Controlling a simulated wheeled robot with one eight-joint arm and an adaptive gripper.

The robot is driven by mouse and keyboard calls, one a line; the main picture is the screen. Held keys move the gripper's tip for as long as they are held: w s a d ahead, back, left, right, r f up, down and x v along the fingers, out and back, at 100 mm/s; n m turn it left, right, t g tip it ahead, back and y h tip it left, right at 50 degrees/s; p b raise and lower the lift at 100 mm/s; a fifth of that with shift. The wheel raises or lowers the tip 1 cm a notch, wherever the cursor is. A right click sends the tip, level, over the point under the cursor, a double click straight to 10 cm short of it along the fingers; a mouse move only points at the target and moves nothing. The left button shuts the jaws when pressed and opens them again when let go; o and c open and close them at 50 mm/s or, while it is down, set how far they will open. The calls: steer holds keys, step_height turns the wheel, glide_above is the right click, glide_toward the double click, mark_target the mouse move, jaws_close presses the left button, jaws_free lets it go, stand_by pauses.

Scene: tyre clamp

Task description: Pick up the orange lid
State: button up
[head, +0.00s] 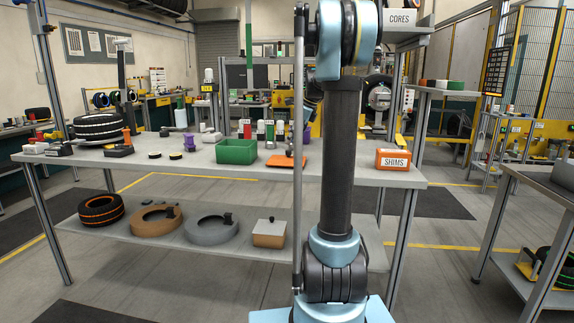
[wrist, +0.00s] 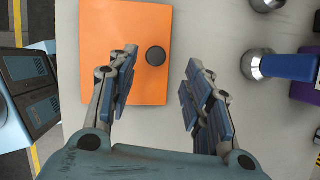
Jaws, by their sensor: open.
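The orange lid (wrist: 115,25) is a flat rectangular plate with a round black knob (wrist: 155,56). It lies on the grey table top in the wrist view. In the head view the lid (head: 281,161) shows low and flat, right of the green bin, partly hidden by a thin post. My gripper (wrist: 160,76) is open and empty above it. The left finger overlaps the lid; the right finger is over bare table beside the lid's right edge. The knob appears between the fingertips, nearer the left one. The height gap cannot be told.
A green bin (head: 236,152) stands left of the lid. An orange SHIMS box (head: 393,160) is at the table's right end. In the wrist view, a blue-handled tool (wrist: 285,66) lies right of my gripper and a dark screened device (wrist: 30,85) left. Bare table surrounds the lid's right side.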

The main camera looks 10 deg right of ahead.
mark_target(290, 151)
steer(key=shift+s+x, duration=0.15)
steer(key=shift+x, duration=1.2)
steer(key=shift+s+x, duration=0.1)
steer(key=shift+x, duration=1.25)
steer(key=shift+a, duration=0.2)
jaws_close()
